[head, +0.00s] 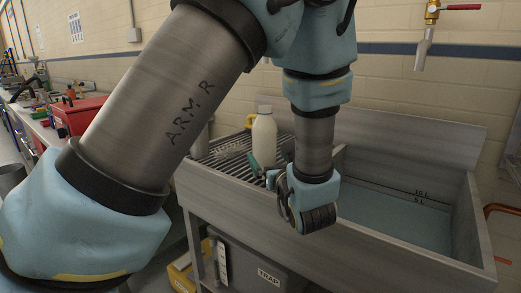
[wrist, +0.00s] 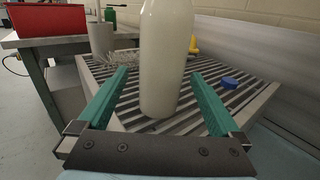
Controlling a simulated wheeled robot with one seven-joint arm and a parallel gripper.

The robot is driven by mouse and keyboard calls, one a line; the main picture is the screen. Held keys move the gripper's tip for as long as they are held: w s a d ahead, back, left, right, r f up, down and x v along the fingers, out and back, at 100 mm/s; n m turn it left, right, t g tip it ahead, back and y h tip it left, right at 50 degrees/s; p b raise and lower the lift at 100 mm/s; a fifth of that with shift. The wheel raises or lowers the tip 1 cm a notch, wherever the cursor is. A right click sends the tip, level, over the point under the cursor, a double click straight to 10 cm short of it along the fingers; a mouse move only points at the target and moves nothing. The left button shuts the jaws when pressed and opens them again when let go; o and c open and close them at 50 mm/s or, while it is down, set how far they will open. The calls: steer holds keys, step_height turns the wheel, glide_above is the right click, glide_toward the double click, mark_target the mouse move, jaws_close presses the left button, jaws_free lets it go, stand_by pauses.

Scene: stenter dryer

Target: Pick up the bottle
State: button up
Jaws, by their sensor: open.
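The bottle (head: 264,137) is white, milky and upright on the ribbed drainboard (head: 222,160) left of the sink basin. In the wrist view the bottle (wrist: 165,60) stands ahead of my gripper, near the middle, its top cut off by the frame edge. My gripper (wrist: 160,95) is open, with one green finger on each side of the bottle's lower part in the picture. I cannot tell whether the bottle is between the fingertips or just beyond them. In the head view my gripper (head: 258,164) is low beside the bottle, its fingers partly hidden.
The water-filled basin (head: 395,215) is to the right, under a tap (head: 424,40). A blue cap (wrist: 229,82) lies on the drainboard, right of the bottle. A yellow object (wrist: 194,44) and a grey cylinder (wrist: 102,38) stand behind. A red box (head: 75,118) is on the left bench.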

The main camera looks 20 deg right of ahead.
mark_target(267, 154)
steer(key=w, duration=0.3)
steer(key=shift+d+r, duration=0.1)
steer(key=shift+d, duration=0.1)
steer(key=shift+w+d+r+p, duration=0.15)
steer(key=shift+w+p, duration=0.2)
steer(key=shift+w, duration=0.55)
steer(key=shift+w+d+r+p, duration=0.15)
steer(key=shift+w+p, duration=0.25)
steer(key=shift+w, duration=0.5)
steer(key=shift+w+d+p, duration=0.2)
steer(key=shift+w+p, duration=0.15)
steer(key=shift+w, duration=0.55)
steer(key=shift+c, duration=0.2)
steer(key=c, duration=1.5)
steer(key=shift+o, duration=0.2)
steer(key=shift+r, duration=0.1)
step_height(267, 154, up, 10)
steer(key=shift+f+b, duration=0.1)
steer(key=shift+b, duration=0.35)
